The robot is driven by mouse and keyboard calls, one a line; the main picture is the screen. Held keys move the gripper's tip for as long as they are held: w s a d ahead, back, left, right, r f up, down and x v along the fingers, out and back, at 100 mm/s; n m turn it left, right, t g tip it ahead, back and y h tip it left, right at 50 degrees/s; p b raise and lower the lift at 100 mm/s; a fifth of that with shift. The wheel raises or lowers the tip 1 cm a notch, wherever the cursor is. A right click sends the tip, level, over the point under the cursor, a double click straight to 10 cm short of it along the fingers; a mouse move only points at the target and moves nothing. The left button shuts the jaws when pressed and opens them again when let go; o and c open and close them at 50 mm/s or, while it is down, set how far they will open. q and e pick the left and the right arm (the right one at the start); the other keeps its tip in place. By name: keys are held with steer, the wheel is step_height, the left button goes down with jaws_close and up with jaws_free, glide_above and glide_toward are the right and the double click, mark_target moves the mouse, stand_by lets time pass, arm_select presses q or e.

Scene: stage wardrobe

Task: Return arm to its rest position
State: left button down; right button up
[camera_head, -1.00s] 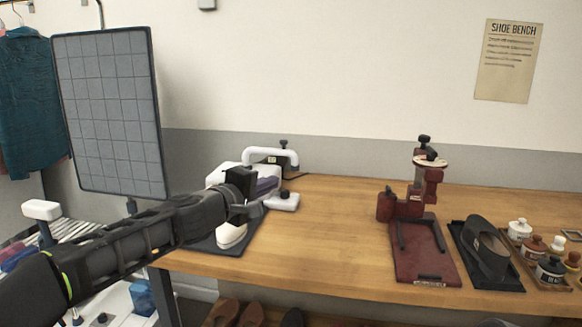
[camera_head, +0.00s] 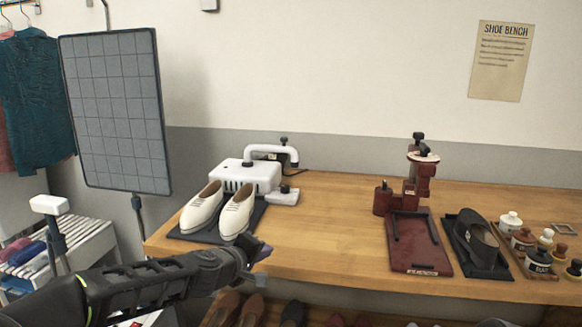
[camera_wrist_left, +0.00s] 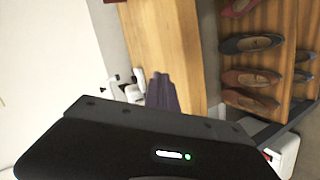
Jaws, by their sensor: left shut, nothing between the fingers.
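My left arm comes in from the lower left in the head view. Its gripper (camera_head: 260,265) is shut and empty, in front of the wooden bench's front edge and below the shoes. In the left wrist view the dark purple fingers (camera_wrist_left: 161,92) are together with nothing between them. My right arm and gripper are not in view.
A pair of cream shoes (camera_head: 238,210) stands on a dark mat by a white machine (camera_head: 248,175) on the bench (camera_head: 325,235). A red stand (camera_head: 418,245), black shoe (camera_head: 480,245) and several bottles sit right. A grey panel (camera_head: 115,110) stands left; shoes (camera_wrist_left: 250,78) fill shelves below.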

arm_select(q)
steer(key=s+f+m+g+p, duration=0.1)
steer(key=s+f+g, duration=0.1)
steer(key=s+f, duration=0.55)
steer(key=s+f+m+g+y+p, duration=0.15)
steer(key=s+f, duration=0.25)
steer(key=f, duration=0.6)
steer(key=s+f+m+g+p, duration=0.2)
steer(key=s+f, duration=0.4)
steer(key=f, duration=0.3)
steer(key=s+f+m+g+p, duration=0.1)
steer(key=s+f+g+p, duration=0.1)
steer(key=s, duration=1.1)
steer(key=s+f+m+g+p, duration=0.1)
steer(key=s+f+g+p, duration=0.2)
steer(key=s, duration=1)
step_height(320, 180, down, 3)
steer(key=shift+a+f+m+g, duration=0.1)
steer(key=shift+a+m+g, duration=0.25)
steer(key=shift+g, duration=0.2)
